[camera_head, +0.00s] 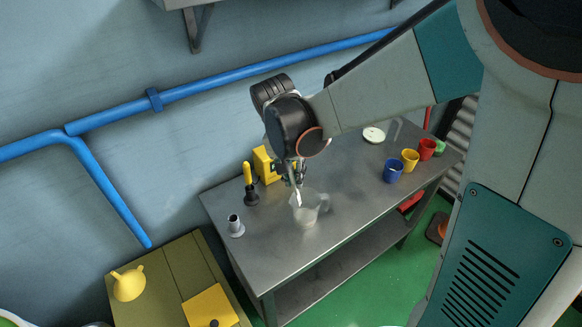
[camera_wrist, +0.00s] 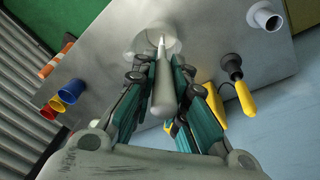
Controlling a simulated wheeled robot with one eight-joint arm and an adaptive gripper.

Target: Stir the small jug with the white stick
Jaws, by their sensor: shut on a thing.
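The small jug (camera_head: 307,213) is whitish and see-through and stands upright on the metal cart top, with its handle to the right. In the wrist view the jug (camera_wrist: 142,38) shows at the top, partly hidden by the stick. My gripper (camera_head: 293,178) is above the jug, shut on the white stick (camera_head: 298,197). In the wrist view the stick (camera_wrist: 164,85) runs between the gripper's fingers (camera_wrist: 164,90) and its far tip points at the jug. The tip appears at or inside the jug's mouth; its depth is hard to tell.
A grey cup (camera_head: 235,227) and a yellow-handled tool (camera_head: 249,184) stand left of the jug. A yellow box (camera_head: 263,165) is behind the gripper. Blue (camera_head: 393,171), yellow (camera_head: 410,160) and red (camera_head: 427,149) cups line the right side. The cart's front middle is clear.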

